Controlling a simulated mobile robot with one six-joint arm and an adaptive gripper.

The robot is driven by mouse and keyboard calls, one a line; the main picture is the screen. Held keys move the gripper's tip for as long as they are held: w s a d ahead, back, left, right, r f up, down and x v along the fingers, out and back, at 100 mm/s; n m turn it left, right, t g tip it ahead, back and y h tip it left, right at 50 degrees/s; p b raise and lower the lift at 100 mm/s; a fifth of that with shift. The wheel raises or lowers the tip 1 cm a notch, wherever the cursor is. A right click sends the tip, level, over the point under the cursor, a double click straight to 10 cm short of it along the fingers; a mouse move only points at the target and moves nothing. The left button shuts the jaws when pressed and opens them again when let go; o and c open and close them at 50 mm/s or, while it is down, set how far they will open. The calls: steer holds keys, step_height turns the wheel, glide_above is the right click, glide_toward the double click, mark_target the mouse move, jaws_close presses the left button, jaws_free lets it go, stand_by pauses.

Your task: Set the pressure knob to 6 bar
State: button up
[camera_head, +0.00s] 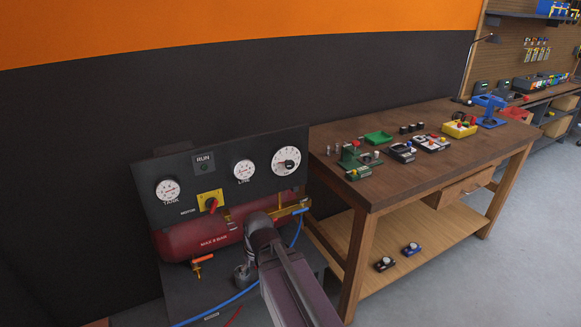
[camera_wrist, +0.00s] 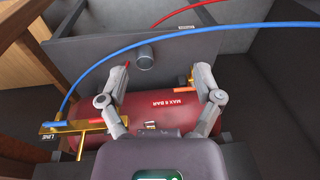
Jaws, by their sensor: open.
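A white round dial (camera_head: 286,160) with a dark centre is at the right end of the dark compressor panel (camera_head: 225,165); it appears to be the pressure knob, but its setting is too small to read. The TANK gauge (camera_head: 167,190) and LINE gauge (camera_head: 244,169) are to its left, their readings unclear. In the head view, my arm hides my fingers, below the panel and in front of the red tank (camera_head: 185,240). In the wrist view, my gripper (camera_wrist: 157,78) is open and empty, its fingers spread before the tank (camera_wrist: 165,106). The knob is not visible there.
A yellow-backed red switch (camera_head: 210,202) sits low on the panel. A brass line valve (camera_head: 290,211) and blue hose (camera_head: 222,304) are near my arm. A grey cylinder (camera_wrist: 145,57) stands beyond my fingers. A wooden workbench (camera_head: 410,180) with parts stands right.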

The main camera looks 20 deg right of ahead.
steer(key=w+d+r+n+t+y+b, duration=0.1)
steer(key=w+d+n+t+y+b, duration=0.1)
steer(key=w+t+y, duration=0.35)
steer(key=m+t+h+b, duration=0.3)
steer(key=t+h, duration=0.3)
steer(key=t, duration=0.6)
glide_toward(291, 165)
steer(key=s, duration=0.3)
steer(key=shift+s+d+r+g, duration=0.1)
steer(key=shift+r+g, duration=0.1)
steer(key=shift+g, duration=0.05)
steer(key=w, duration=1.3)
steer(key=shift+w+a, duration=0.35)
steer(key=shift+w, duration=0.05)
